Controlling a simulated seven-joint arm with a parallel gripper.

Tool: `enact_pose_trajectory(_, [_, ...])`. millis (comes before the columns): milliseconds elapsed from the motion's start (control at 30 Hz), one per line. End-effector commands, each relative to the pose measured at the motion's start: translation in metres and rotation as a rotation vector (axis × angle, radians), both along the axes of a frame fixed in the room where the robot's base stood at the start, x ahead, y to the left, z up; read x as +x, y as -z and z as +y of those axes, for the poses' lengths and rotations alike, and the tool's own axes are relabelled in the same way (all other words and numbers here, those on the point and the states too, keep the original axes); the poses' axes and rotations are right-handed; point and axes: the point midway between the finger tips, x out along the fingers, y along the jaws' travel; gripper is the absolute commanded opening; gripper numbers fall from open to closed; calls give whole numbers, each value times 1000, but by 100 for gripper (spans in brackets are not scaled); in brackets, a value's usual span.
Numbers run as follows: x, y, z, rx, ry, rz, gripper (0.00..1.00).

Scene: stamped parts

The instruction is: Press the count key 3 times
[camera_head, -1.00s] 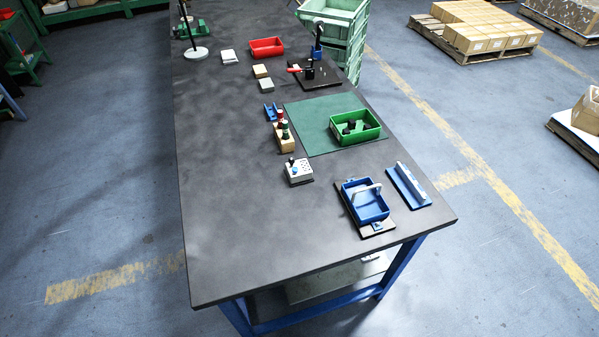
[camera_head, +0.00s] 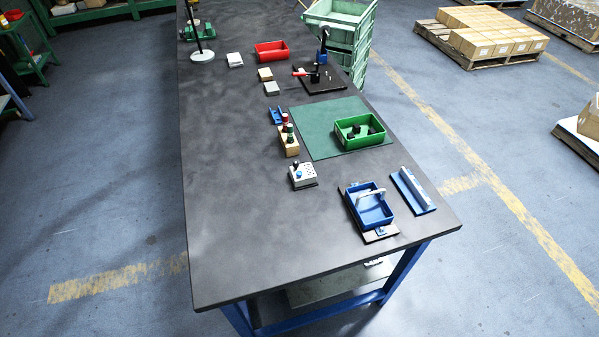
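A small pale grey box (camera_head: 305,179) stands on the dark workbench (camera_head: 240,220), left of the blue tray. Its top carries a blue part, a dark knob and several dark dots. It looks like a counter, but the parts are too small to tell which one is the count key. My gripper is not in view, and nothing touches the box.
A blue handled tray (camera_head: 368,208) and a blue angled rail (camera_head: 413,190) lie right of the box. Behind are a wooden block (camera_head: 289,146) with bottles, a green bin (camera_head: 359,131) on a green mat (camera_head: 314,132), and a red bin (camera_head: 271,52).

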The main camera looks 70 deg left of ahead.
Motion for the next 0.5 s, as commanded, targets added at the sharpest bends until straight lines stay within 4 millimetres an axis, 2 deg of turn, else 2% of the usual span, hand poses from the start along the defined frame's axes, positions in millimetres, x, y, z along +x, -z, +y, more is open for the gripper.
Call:
enact_pose_trajectory(100, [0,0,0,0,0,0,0])
enact_pose_trajectory(500, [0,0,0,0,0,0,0])
